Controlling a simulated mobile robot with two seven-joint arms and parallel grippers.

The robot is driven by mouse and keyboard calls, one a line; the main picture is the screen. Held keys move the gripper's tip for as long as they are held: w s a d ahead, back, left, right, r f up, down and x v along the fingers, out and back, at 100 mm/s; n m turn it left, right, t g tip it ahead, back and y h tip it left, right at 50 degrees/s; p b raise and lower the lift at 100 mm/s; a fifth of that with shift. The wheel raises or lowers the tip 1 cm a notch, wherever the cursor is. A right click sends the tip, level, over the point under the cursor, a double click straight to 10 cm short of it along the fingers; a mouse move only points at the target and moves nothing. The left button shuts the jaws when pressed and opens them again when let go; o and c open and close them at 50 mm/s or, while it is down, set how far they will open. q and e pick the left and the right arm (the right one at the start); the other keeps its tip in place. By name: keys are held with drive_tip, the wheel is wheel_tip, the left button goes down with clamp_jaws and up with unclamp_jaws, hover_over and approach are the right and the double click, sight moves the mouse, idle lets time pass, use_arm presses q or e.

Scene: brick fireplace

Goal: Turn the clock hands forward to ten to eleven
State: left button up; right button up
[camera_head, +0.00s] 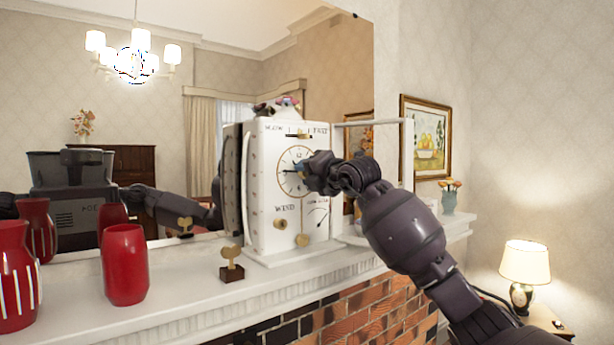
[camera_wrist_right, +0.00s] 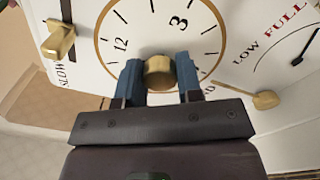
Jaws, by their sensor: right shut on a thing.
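The white clock (camera_head: 262,190) stands upright on the mantel. Its round, brass-ringed dial (camera_head: 290,185) is partly hidden by my right gripper (camera_head: 310,172). A dark hand points left on the dial, toward the nine side; the other hand cannot be made out. In the right wrist view the dial (camera_wrist_right: 205,48) shows 12 and 3, and my gripper's blue fingers (camera_wrist_right: 158,78) are shut on a round brass knob (camera_wrist_right: 158,70) at the dial. The hands are hidden there. My left gripper is not in view.
A brass slider (camera_head: 298,136) is above the dial, a winding knob (camera_head: 281,224) below. The clock's open door (camera_head: 408,155) is at right. A brass key (camera_head: 232,264) stands before the clock. Red vases (camera_head: 124,265) stand at left. A mirror (camera_head: 220,70) is behind the mantel (camera_head: 190,290).

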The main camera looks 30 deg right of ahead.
drive_tip(key=shift+f+m, duration=0.1)
drive_tip(key=shift+m, duration=2.1)
drive_tip(key=o, duration=0.9)
drive_tip(key=shift+s, duration=0.1)
